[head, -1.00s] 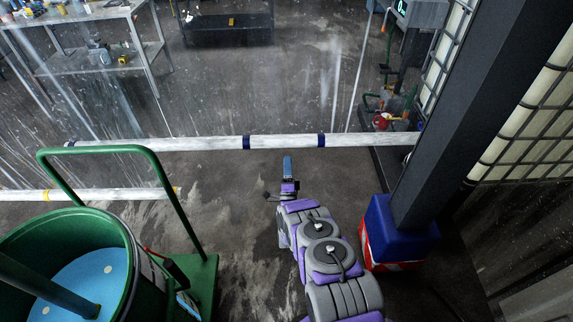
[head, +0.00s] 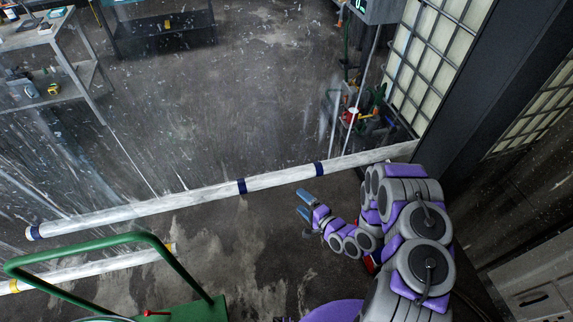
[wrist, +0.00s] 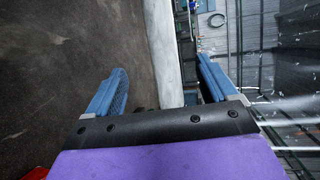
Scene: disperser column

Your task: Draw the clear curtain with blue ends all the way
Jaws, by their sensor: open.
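The clear curtain shows in the head view as a streaked transparent sheet with a long whitish bar (head: 280,179) along its edge. The bar has blue bands near its middle and a blue left end (head: 33,232). Its right end is hidden near my arm. My gripper (head: 304,203) is open and empty, just on the near side of the bar, close to the right middle blue band (head: 319,169). In the wrist view, the bar (wrist: 164,55) runs away between the two blue fingers of my gripper (wrist: 160,82), apart from them.
A second whitish bar with yellow ends (head: 90,269) lies nearer at left. A green cart handle (head: 90,243) stands in front of it. A dark post (head: 478,90) and a caged white tank (head: 432,50) stand at right. Shelves (head: 50,60) are beyond the curtain.

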